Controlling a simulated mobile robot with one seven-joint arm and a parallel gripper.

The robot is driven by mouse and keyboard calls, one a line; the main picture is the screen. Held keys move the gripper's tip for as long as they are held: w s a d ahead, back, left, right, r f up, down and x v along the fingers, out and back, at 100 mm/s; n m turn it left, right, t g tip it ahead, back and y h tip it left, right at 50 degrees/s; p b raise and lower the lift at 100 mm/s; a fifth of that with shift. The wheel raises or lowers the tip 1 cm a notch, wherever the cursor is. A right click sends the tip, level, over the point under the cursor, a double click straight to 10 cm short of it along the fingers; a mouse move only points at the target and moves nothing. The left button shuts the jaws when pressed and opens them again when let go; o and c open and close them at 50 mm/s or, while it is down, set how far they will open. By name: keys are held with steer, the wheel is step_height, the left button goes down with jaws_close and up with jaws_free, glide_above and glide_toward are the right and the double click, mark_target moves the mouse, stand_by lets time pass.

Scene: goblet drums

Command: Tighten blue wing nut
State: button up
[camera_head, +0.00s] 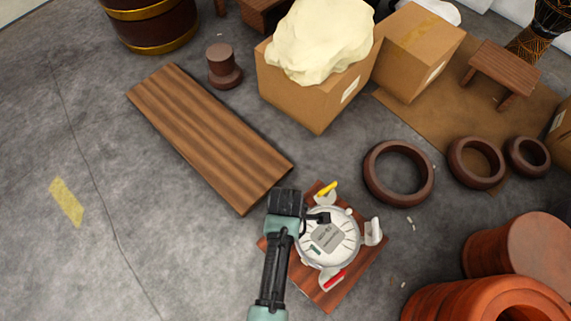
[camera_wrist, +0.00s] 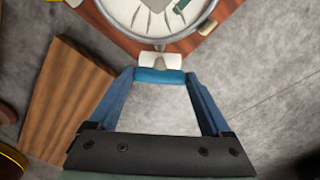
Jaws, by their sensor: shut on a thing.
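The blue wing nut (camera_wrist: 160,76) shows in the wrist view at the edge of a round pale metal disc (camera_head: 330,237), with a white piece (camera_wrist: 160,60) between it and the disc. My gripper (camera_wrist: 160,78) is shut on it, with one finger at each end. In the head view my arm and gripper lie over the disc's left side and hide the blue nut. The disc sits on a square wooden board (camera_head: 365,262). A yellow wing nut (camera_head: 328,188) is at its top, a red one (camera_head: 334,279) at its bottom, and a white fitting (camera_head: 373,231) at its right.
A long wooden plank (camera_head: 205,135) lies up-left of the board. Brown rings (camera_head: 372,175) and cardboard boxes (camera_head: 310,98) lie beyond. Large reddish drum parts (camera_head: 530,258) stand at lower right. The floor at left is mostly clear.

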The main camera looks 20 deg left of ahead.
steer(key=shift+r+p, duration=0.1)
steer(key=shift+p, duration=0.2)
steer(key=m+p, duration=0.2)
steer(key=shift+r+m+p, duration=0.15)
steer(key=shift+m+p, duration=0.2)
steer(key=shift+m, duration=0.05)
steer(key=m+p, duration=0.2)
steer(key=m, duration=0.1)
steer(key=shift+m+p, duration=0.3)
steer(key=m+p, duration=0.1)
steer(key=m, duration=0.2)
steer(key=shift+m+p, duration=0.3)
steer(key=m+p, duration=0.1)
steer(key=m, duration=0.2)
steer(key=shift+m, duration=0.4)
steer(key=m+p, duration=0.1)
steer(key=m, duration=0.6)
steer(key=shift+f+p, duration=0.2)
steer(key=shift+p, duration=0.1)
steer(key=m, duration=0.6)
steer(key=shift+m+p, duration=0.3)
